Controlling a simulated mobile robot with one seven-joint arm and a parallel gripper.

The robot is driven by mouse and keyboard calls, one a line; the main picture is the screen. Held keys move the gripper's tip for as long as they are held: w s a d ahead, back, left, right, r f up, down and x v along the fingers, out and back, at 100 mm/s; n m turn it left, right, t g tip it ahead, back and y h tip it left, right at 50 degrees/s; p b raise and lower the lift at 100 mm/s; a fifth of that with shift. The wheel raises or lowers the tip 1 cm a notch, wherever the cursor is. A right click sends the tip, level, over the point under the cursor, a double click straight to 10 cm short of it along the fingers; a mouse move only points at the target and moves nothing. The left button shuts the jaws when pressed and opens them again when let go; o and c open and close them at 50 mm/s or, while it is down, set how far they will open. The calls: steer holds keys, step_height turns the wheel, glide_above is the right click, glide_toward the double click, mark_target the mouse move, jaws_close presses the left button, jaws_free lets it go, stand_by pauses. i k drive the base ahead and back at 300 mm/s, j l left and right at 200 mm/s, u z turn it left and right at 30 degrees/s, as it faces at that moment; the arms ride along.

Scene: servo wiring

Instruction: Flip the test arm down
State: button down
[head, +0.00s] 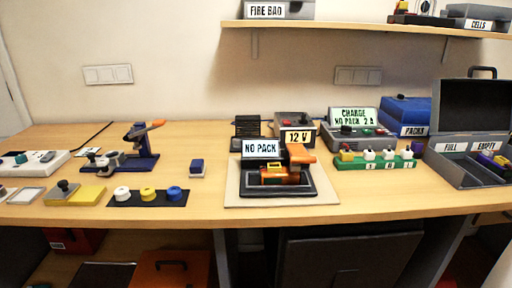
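A black tester (306,189) stands on a beige mat in the middle of the bench. Its sign (262,149) reads "NO PACK". An orange arm (299,154) stands raised at its right side, above an orange and yellow part (276,177) on the tester. I take this orange arm to be the test arm. My gripper is not in the head view.
A 12 V supply (296,127) and a charger (350,134) stand behind the tester. A green rack (375,163) and an open grey case (465,143) are to the right. A black strip with knobs (149,198) lies left. The front bench edge is clear.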

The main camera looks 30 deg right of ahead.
mark_target(299, 154)
steer(key=k+l, duration=0.15)
steer(key=l, duration=0.25)
steer(key=k+l, duration=0.1)
steer(key=l, duration=0.25)
steer(key=k+l+u, duration=0.1)
steer(key=k+l, duration=0.25)
steer(key=k, duration=0.1)
